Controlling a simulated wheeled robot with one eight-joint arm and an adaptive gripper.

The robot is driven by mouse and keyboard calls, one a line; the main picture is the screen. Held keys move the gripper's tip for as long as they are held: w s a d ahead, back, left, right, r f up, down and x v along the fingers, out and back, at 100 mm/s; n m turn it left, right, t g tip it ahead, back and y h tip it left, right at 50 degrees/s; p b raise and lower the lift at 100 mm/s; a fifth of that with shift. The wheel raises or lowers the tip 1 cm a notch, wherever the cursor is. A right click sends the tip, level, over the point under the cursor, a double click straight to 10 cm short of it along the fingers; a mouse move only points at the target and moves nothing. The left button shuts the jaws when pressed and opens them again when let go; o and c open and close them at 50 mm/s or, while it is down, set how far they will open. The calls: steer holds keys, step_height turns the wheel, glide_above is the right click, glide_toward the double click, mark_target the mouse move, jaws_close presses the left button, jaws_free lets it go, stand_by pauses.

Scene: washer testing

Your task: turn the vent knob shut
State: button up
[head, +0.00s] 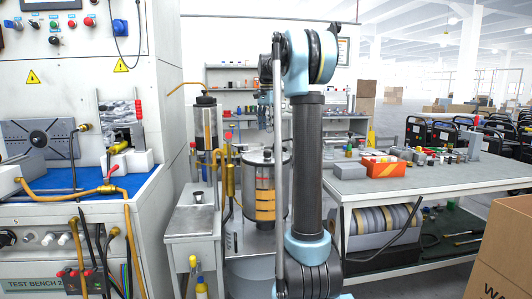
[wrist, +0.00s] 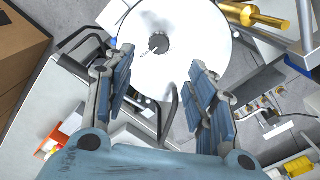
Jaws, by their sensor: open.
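I cannot tell for sure which part is the vent knob. In the head view a small red knob-like part (head: 228,135) shows by the piping left of a steel tank (head: 259,170) with a light lid. In the wrist view my gripper (wrist: 162,60) is open, with nothing between its blue fingers. A white round disc with a dark centre (wrist: 160,42) lies beyond the fingertips, and a brass fitting (wrist: 252,14) is at upper right. My gripper is not clear in the head view, where my arm covers part of the tank's surroundings.
A test bench with a blue top (head: 85,208), hoses and a red-handled valve (head: 112,172) stands at left. A small steel cart (head: 190,222) is beside the tank. A long table (head: 430,182) holds small parts at right. A cardboard box (head: 505,255) is at lower right.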

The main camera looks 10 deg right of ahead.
mark_target(267, 154)
step_height(267, 154, down, 12)
steer(key=shift+r, duration=0.2)
stand_by(0.4)
